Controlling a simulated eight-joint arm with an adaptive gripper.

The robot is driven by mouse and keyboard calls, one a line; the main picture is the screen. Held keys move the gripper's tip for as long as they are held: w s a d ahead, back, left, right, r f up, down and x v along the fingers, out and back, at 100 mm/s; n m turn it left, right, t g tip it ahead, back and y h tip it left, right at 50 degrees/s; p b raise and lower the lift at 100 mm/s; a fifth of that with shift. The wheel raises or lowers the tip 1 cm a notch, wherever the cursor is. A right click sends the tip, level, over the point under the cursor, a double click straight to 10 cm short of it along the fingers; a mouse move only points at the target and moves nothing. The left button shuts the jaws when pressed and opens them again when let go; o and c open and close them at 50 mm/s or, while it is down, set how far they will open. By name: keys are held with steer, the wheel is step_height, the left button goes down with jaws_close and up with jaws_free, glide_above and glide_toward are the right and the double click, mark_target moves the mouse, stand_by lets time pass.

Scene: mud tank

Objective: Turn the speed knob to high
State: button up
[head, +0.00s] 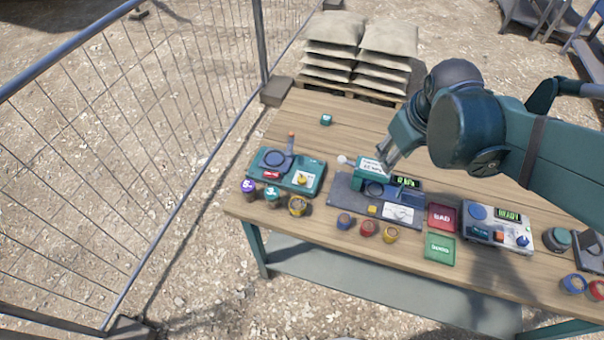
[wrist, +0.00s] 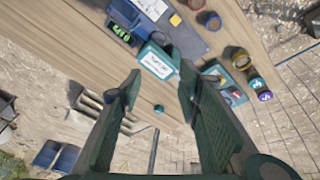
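The labels are too small to read, so I cannot tell which control is the speed knob. The teal machine (head: 275,160) at the table's left has a round plate, a red label and a small yellow knob (head: 302,180) beside a white label. It shows partly in the wrist view (wrist: 213,71), behind a finger. The grey machine (head: 345,192) has a teal head with a white label, a display and a yellow button (head: 372,210). My gripper (head: 385,152) is above the grey machine's back. In the wrist view my gripper (wrist: 158,82) is open and empty, with the teal head beyond its fingertips.
Several small jars (head: 367,229) stand along the front edge. The back tabletop is mostly clear.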

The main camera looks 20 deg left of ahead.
steer(key=w+a+f+n+g+p, duration=0.1)
steer(key=w+a+f+n, duration=0.15)
steer(key=a, duration=0.45)
steer(key=w+a+f+n+g+p, duration=0.1)
steer(key=a+f+n, duration=0.2)
steer(key=a, duration=0.3)
steer(key=n+g+h+p, duration=0.1)
steer(key=n+p, duration=0.1)
steer(key=n, duration=0.2)
glide_toward(302, 178)
steer(key=shift+w+d, duration=0.2)
steer(key=shift+w, duration=0.15)
steer(key=shift+s+a+f+g, duration=0.1)
steer(key=shift+a+f+g, duration=0.2)
steer(key=shift+a+f, duration=0.05)
steer(key=shift+f, duration=0.1)
steer(key=shift+f, duration=3.8)
steer(key=c, duration=0.9)
